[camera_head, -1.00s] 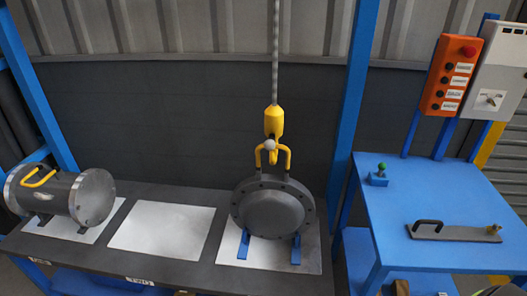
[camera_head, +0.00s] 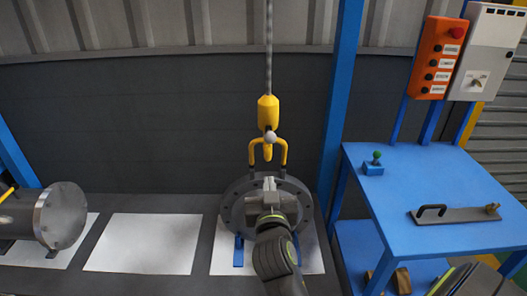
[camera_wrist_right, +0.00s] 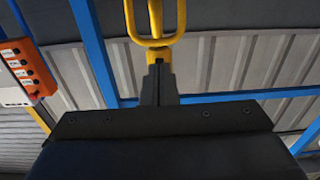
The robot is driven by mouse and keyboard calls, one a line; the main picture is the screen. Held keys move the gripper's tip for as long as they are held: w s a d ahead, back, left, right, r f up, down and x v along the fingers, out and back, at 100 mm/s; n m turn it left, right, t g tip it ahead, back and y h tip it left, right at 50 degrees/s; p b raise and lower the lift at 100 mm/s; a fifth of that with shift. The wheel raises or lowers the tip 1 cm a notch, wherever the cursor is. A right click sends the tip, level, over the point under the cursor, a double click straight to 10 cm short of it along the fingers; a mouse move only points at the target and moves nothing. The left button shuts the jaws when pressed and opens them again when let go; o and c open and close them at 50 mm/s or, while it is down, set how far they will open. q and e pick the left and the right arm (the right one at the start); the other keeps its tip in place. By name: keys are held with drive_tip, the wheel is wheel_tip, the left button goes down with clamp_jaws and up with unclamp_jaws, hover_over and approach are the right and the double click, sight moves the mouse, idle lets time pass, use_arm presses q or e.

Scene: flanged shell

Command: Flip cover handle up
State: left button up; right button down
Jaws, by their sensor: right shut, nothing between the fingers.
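The grey round flanged cover (camera_head: 238,212) stands on blue supports on the bench. Its yellow handle (camera_head: 285,152) stands up at the top of the flange. A yellow hook (camera_head: 267,112) hangs at the handle; I cannot tell whether they are linked. My right gripper (camera_head: 269,184) is in front of the cover, just below the handle, and hides the cover's middle. In the right wrist view the shut, empty fingers (camera_wrist_right: 158,72) point towards the yellow handle (camera_wrist_right: 155,42); I cannot tell whether they touch it. My left gripper is not in view.
A grey cylinder (camera_head: 40,217) lies at the left on the bench. A bare white plate (camera_head: 143,243) lies between it and the cover. A blue table (camera_head: 400,180) at the right carries a dark handled bar (camera_head: 455,214) and a green-knobbed switch (camera_head: 373,167). A blue post (camera_head: 340,100) stands nearby.

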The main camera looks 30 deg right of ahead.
drive_tip(key=p+x, duration=0.1)
drive_tip(key=x, duration=0.3)
drive_tip(key=r+p+x, duration=0.1)
drive_tip(key=x, duration=0.4)
drive_tip(key=p+x, duration=0.2)
drive_tip(key=x, duration=0.2)
drive_tip(key=shift+w+d+r, duration=0.15)
drive_tip(key=shift+d+r, duration=0.1)
drive_tip(key=shift+d, duration=0.25)
drive_tip(key=shift+w+d+r+b, duration=0.35)
drive_tip(key=shift+w, duration=0.25)
drive_tip(key=shift+s+a, duration=0.1)
